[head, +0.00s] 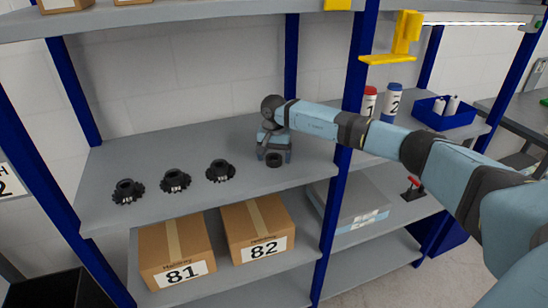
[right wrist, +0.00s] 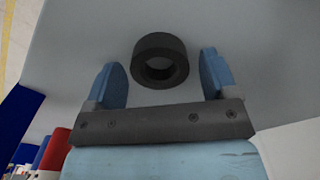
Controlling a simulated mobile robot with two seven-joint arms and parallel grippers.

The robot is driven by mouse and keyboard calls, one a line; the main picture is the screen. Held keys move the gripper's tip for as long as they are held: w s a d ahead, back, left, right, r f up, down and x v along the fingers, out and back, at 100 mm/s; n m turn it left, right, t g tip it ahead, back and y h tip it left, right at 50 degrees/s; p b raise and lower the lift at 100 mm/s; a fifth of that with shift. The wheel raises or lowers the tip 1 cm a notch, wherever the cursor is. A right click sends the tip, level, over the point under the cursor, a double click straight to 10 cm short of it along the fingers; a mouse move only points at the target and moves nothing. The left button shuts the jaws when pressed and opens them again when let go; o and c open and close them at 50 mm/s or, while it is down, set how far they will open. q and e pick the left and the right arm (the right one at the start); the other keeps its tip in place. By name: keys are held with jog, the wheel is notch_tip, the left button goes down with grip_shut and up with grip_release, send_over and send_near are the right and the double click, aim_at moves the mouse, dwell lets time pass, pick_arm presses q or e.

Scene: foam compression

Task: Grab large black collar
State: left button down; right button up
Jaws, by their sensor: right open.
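The large black collar (head: 275,159) is a plain thick ring lying on the grey shelf (head: 130,160), near its right end. In the right wrist view the collar (right wrist: 160,60) sits just ahead of and between the two blue fingertips, with its hole showing. My right gripper (head: 273,153) points down over the collar in the head view. It is open and empty, with its fingers (right wrist: 165,80) apart on either side and a gap visible between them and the collar. My left gripper is not in view.
Three black toothed parts (head: 175,180) stand in a row on the shelf to the left. Boxes marked 81 (head: 178,255) and 82 (head: 255,232) are on the shelf below. A blue post (head: 345,150) stands right of the collar, behind my right arm. Bottles (head: 393,100) and a blue bin (head: 445,112) are farther right.

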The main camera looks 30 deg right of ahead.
jog(key=shift+f, duration=0.1)
jog(key=c, duration=1)
